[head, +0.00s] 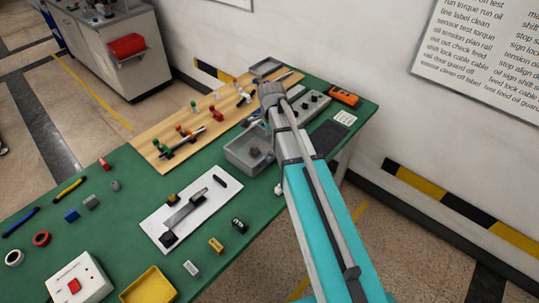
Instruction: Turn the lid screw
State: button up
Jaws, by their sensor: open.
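I cannot pick out the lid screw for certain. An open grey box (236,157) stands near the middle of the green table, with a small grey part inside it. A grey block with dark round knobs (311,103) sits behind and to the right of it, partly hidden by my arm. My arm reaches from the lower right up over the table, and its wrist is above the area between the wooden board and the grey block. My gripper's fingers do not show; the wrist and arm cover that spot.
A wooden board (160,135) with coloured pegs lies left of the box. A white plate (160,226) with a dark slide, a yellow tray (150,287), a white box with a red button (92,287) and small loose parts are nearer. The wall stands close behind the table.

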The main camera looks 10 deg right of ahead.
aim_at(271, 152)
jog(key=shift+f+b, duration=3.3)
jog(key=shift+f, duration=0.3)
